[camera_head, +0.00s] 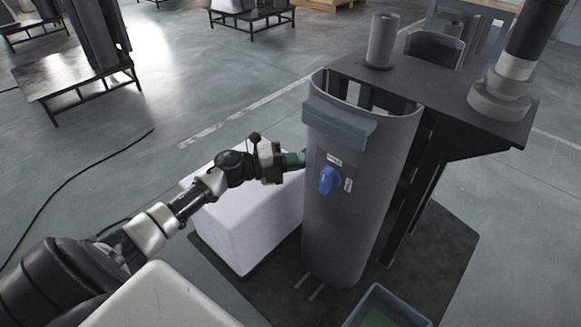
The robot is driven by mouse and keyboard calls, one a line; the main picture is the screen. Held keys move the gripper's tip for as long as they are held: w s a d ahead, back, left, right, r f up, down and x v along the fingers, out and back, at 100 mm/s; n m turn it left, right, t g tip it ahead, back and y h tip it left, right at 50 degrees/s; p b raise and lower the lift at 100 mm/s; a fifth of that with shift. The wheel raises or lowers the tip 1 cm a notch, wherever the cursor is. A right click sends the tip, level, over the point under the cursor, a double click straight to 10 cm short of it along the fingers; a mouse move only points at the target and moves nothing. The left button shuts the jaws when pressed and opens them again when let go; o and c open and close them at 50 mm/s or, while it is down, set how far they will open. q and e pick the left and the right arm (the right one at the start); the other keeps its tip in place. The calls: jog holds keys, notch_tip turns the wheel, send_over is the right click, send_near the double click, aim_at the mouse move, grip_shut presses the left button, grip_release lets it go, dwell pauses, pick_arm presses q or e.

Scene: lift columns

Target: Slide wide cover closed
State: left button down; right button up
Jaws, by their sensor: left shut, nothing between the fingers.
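The wide cover (345,215) is a tall, curved grey shell standing upright at the front of the lift column. A grey ledge-like handle (338,119) runs across its upper part. A blue knob (328,180) sits on a small panel with white labels below the handle. The cover's top edge curves around an opening, and a gap shows between it and the dark frame (412,190) behind. My left gripper (300,159) is at the cover's left edge, shut and empty, its tips partly hidden there; I cannot tell whether they touch. My right gripper is not in view.
A white block (245,215) stands left of the cover, under my left arm. A blue-grey bin (385,308) with something green inside is at the bottom right. A dark top plate (425,88) carries a grey cylinder (382,40). A cable (70,185) lies on open floor at left.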

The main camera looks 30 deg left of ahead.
pick_arm(q)
jog(key=w, duration=0.2)
jog(key=w+b, duration=0.1)
jog(key=w, duration=0.1)
jog(key=shift+w+d+f, duration=0.1)
jog(key=shift+d, duration=0.15)
jog(key=w, duration=0.1)
jog(key=w+b, duration=0.1)
jog(key=w, duration=0.2)
jog(key=shift+w+d+r+b, duration=0.2)
jog(key=shift+w+d+b, duration=0.1)
jog(key=shift+d+b, duration=0.05)
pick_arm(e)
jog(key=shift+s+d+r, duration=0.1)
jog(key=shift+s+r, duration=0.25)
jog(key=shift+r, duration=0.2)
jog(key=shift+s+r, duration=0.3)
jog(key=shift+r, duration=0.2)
